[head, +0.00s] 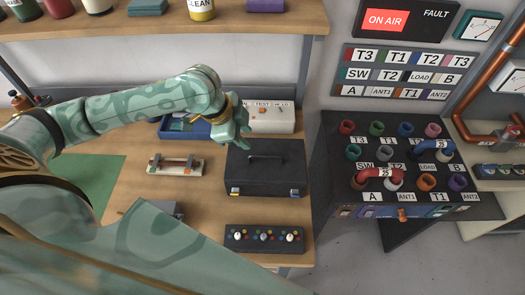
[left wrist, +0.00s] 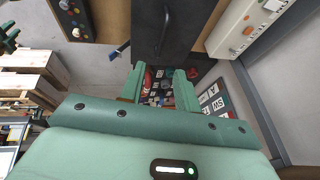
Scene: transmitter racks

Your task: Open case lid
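The black case (head: 265,172) lies on the wooden bench with its lid down. My left gripper (head: 240,136) is over the back left part of the case and looks apart from the lid. In the left wrist view its two fingers (left wrist: 160,75) are spread with nothing held between them. My right gripper is not seen.
A white test box (head: 270,118) stands behind the case, and a blue tray (head: 185,128) is behind left. A small fixture (head: 176,165) lies to the left. A knob strip (head: 264,239) is in front. The patch rack (head: 350,205) stands to the right, beyond a gap.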

